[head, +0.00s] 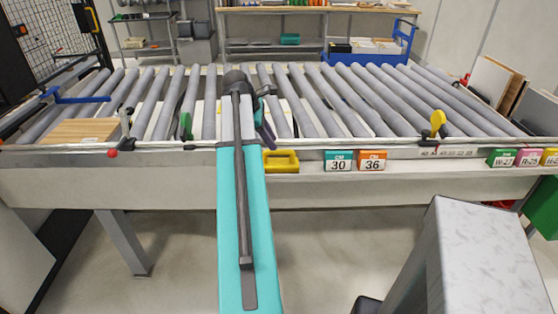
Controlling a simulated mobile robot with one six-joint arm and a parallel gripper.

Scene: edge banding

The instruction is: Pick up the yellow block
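A yellow block (281,161) with a dark recess in its face sits on the front ledge of the roller table, just right of my teal arm link. Another yellow block (549,158), with a white label, is cut off by the right edge of the head view. I cannot tell which one the task names. My arm reaches forward over the rollers. Dark parts near its far end (263,122) lie above the rollers, behind the nearer yellow block and apart from it. My fingertips are not clearly visible, and the arm hides part of the rollers.
Teal (338,161) and orange (372,161) labelled blocks stand to the right on the ledge, with green (502,158) and pink (529,157) ones farther along. A yellow knob-like part (438,122) rises at the roller edge. A wooden board (80,131) lies left. A grey marbled box-shaped surface (480,250) stands front right.

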